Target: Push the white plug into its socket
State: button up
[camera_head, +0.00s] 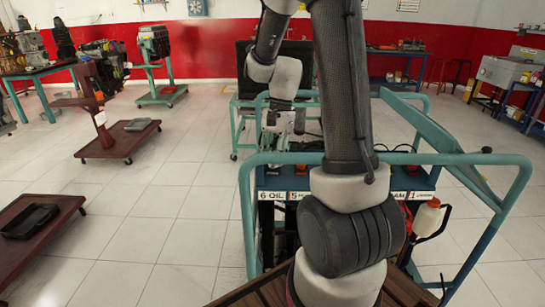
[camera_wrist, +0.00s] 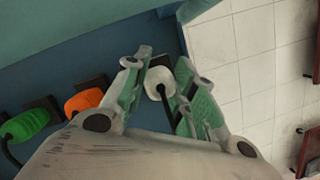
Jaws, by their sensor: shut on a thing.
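The white plug (camera_wrist: 158,79) sits between the two green-padded fingers of my gripper (camera_wrist: 163,88) in the wrist view, and the gripper is shut on it. A dark cable runs from the plug back between the fingers. The plug is over the blue panel (camera_wrist: 75,65), near its edge with the tiled floor. The plug's front end and its socket are hidden or too small to tell. In the head view my gripper (camera_head: 281,124) is beyond the teal frame's near rail, and the plug cannot be made out.
An orange plug (camera_wrist: 84,101) and a green plug (camera_wrist: 25,124) sit beside dark blocks on the blue panel, left of my gripper. A teal tubular frame (camera_head: 246,200) surrounds the trainer in the head view. Open tiled floor (camera_head: 170,215) lies to the left.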

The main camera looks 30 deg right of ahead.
jog(key=shift+f, duration=0.25)
dwell(0.5)
jog(key=o, duration=1.1)
jog(key=shift+r, duration=3.5)
